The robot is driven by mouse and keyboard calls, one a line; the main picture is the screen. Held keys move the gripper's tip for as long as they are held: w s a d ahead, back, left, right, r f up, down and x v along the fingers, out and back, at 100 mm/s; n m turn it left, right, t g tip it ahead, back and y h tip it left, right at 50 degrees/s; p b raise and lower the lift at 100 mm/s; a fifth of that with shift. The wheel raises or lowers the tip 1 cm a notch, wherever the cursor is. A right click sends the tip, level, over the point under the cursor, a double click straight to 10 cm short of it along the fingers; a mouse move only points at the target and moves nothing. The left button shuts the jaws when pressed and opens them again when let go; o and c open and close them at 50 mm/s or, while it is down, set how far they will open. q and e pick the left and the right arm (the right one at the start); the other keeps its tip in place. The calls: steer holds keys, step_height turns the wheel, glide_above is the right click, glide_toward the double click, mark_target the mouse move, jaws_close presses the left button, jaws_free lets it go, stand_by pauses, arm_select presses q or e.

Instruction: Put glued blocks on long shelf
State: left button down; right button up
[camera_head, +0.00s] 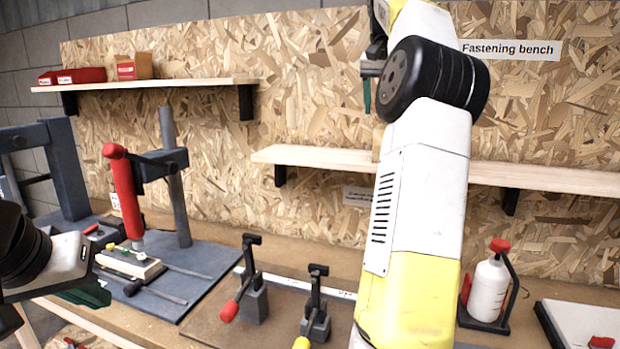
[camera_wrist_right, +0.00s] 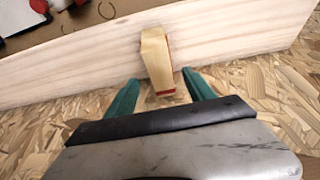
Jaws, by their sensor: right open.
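The long shelf (camera_head: 535,177) is a pale plank on the chipboard wall, partly behind my right arm. It also crosses the right wrist view (camera_wrist_right: 70,75). The glued blocks (camera_wrist_right: 156,55), pale wood with a red line along one edge, are on this shelf. Only a tan sliver of them (camera_head: 377,142) shows beside my arm in the head view. My right gripper (camera_wrist_right: 160,92) is open, its green fingers on either side of the near end of the blocks, with no clear contact. My left gripper (camera_head: 90,294) is low at the left edge, its finger opening hidden.
A shorter shelf (camera_head: 165,83) at upper left holds red boxes. A red-handled press (camera_head: 127,195) stands on the bench at left. Two toggle clamps (camera_head: 254,290) stand in the middle. A white bottle with a red cap (camera_head: 488,288) stands at right.

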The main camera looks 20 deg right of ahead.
steer(key=s+a+f+n+t+y, duration=0.1)
steer(key=s+a+f+n, duration=0.15)
steer(key=a, duration=0.65)
steer(key=s+a+f+n+t, duration=0.1)
steer(key=s+a+n, duration=0.15)
steer(key=a, duration=0.75)
steer(key=s+a+f+n+y, duration=0.3)
steer(key=s+a+f+y, duration=0.1)
steer(key=s+a+f, duration=1)
steer(key=s+f, duration=0.4)
steer(key=shift+s+f+n+t, duration=0.25)
steer(key=shift+n+t, duration=0.05)
